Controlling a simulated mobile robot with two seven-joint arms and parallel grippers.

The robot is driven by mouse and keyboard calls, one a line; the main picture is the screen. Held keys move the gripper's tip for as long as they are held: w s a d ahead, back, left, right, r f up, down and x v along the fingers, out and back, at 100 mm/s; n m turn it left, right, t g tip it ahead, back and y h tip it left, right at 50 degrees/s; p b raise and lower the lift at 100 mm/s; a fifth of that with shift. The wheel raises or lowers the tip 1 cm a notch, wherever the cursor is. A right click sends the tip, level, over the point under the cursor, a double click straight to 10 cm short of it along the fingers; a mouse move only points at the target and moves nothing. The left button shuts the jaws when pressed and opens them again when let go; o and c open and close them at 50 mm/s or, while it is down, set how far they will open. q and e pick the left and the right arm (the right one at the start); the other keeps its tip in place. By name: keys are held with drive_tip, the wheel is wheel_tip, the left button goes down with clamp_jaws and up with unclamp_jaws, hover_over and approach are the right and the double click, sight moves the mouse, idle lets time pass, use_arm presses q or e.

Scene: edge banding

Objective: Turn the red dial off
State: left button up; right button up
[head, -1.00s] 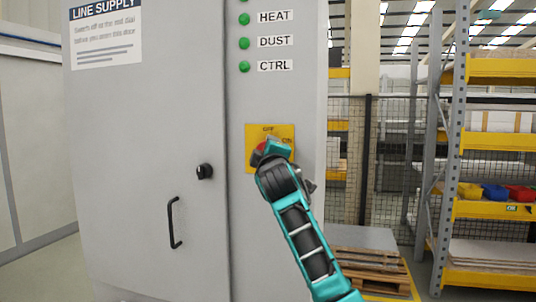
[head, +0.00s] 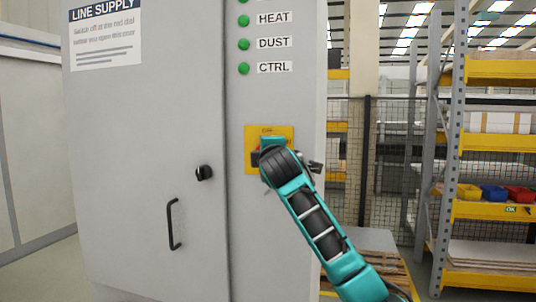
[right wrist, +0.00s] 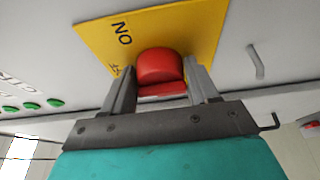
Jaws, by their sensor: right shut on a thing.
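The red dial (right wrist: 160,68) sits on a yellow plate (right wrist: 200,28) in the right wrist view, between the two fingers of my right gripper (right wrist: 163,78). The gripper is shut on the dial. The word ON shows upside down on the plate, and another label is partly hidden by a finger. In the head view the yellow plate (head: 251,137) is on the grey cabinet's front, and my right gripper (head: 266,153) covers the dial. Which label the dial points to cannot be told. My left gripper is not in view.
The grey cabinet (head: 150,150) has a black handle (head: 173,224) and a black latch (head: 204,172) left of the plate. Green lamps (head: 243,43) are above it. A mesh fence and a yellow shelf rack (head: 490,210) stand at the right, with pallets low down.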

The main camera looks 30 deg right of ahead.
drive_tip(key=o, duration=1)
drive_tip(key=b+v, duration=0.1)
drive_tip(key=v, duration=1.2)
drive_tip(key=shift+w, duration=0.1)
